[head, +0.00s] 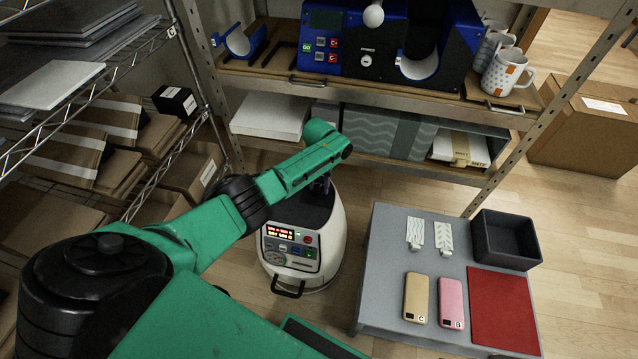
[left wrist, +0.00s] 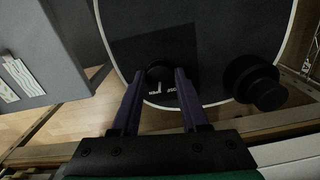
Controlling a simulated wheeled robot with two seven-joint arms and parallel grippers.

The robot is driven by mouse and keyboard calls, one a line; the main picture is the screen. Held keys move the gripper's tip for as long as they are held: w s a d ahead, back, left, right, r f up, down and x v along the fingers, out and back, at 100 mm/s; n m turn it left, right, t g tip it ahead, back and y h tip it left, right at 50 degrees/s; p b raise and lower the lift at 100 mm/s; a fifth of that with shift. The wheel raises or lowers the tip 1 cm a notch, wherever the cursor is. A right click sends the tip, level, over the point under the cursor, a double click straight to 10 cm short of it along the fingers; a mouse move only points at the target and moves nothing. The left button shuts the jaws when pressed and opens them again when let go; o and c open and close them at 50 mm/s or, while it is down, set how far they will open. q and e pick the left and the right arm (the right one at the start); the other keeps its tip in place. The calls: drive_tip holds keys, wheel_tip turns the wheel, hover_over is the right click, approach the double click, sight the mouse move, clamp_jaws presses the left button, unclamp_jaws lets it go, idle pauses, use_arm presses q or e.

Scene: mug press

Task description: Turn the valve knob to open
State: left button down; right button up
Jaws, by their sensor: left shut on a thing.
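The valve knob (left wrist: 159,71) is small and dark, on the black top of a rounded white machine (head: 335,250). In the left wrist view it sits between the purple fingertips of my left gripper (left wrist: 160,76), which is shut on it. A white mark and small lettering (left wrist: 163,87) lie beside it, too small to read fully. In the head view my left gripper (head: 322,184) points down at the machine's top, mostly behind my green arm, and the knob is hidden there. My right gripper is not in view.
A larger black cap (left wrist: 254,84) stands on the machine's top, right of the fingers. A grey table (head: 385,260) with phones, a red mat (head: 503,308) and a black bin (head: 506,240) is to the right. A shelf (head: 380,165) stands close behind.

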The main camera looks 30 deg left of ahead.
sight(319, 188)
use_arm(q)
drive_tip(key=shift+m, duration=0.8)
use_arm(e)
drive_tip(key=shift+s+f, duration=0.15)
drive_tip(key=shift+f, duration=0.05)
use_arm(q)
drive_tip(key=shift+c, duration=2.1)
unclamp_jaws()
drive_tip(key=shift+r, duration=0.25)
wheel_tip(319, 188, up, 14)
drive_tip(key=p, duration=0.6)
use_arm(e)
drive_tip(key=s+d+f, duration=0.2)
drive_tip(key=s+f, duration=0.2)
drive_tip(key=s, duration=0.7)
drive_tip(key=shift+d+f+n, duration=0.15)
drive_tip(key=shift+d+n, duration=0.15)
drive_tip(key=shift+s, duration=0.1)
